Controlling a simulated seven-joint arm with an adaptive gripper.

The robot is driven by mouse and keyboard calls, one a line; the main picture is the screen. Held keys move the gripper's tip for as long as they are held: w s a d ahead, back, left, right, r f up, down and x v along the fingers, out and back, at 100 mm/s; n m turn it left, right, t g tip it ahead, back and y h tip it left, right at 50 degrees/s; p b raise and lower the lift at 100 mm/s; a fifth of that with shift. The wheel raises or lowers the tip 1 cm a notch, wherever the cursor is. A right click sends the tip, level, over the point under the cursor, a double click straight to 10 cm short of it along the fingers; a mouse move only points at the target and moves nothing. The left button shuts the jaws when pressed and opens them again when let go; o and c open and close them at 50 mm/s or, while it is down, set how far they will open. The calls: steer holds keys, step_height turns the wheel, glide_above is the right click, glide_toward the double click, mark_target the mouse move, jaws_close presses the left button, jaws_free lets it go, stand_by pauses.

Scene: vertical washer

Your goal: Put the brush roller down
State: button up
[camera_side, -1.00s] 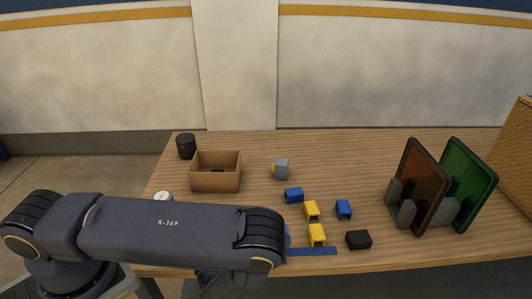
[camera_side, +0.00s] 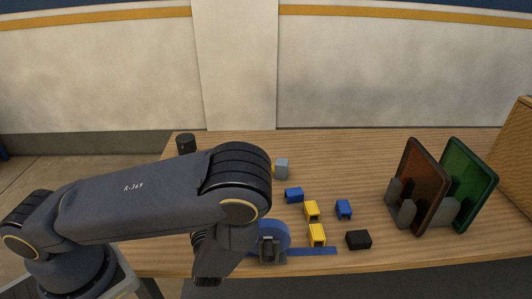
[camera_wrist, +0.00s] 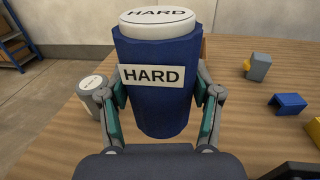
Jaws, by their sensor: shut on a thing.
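The brush roller (camera_wrist: 155,105) is a blue cylinder with a white top end, marked HARD on the top and on a side label. It stands upright in the middle of the wrist view. My gripper (camera_wrist: 161,92) is shut on it, with one finger on each side. Whether its base touches the table cannot be seen. In the side view my arm hides the roller and the fingers.
A white-topped cylinder (camera_wrist: 92,84) stands on the table left of the roller. Blue and yellow blocks (camera_side: 312,211), a black block (camera_side: 358,240) and a blue disc on a grey mount (camera_side: 274,231) lie right of my arm. Upright panels (camera_side: 420,185) stand farther right.

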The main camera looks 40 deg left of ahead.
steer(key=w+d+f+m+t+h, duration=0.1)
steer(key=w+d+m+t+h, duration=0.1)
steer(key=w+m+t+h, duration=0.35)
steer(key=w+d+f+m+t+h, duration=0.1)
steer(key=w+d+m+t+h, duration=0.2)
steer(key=w+h, duration=0.5)
steer(key=shift+m+g+y, duration=0.35)
steer(key=shift+m, duration=0.3)
steer(key=f, duration=0.7)
steer(key=shift+w+a+f, duration=0.3)
steer(key=shift+a+f, duration=0.05)
steer(key=shift+f, duration=0.05)
steer(key=shift+f, duration=0.15)
steer(key=o, duration=1.3)
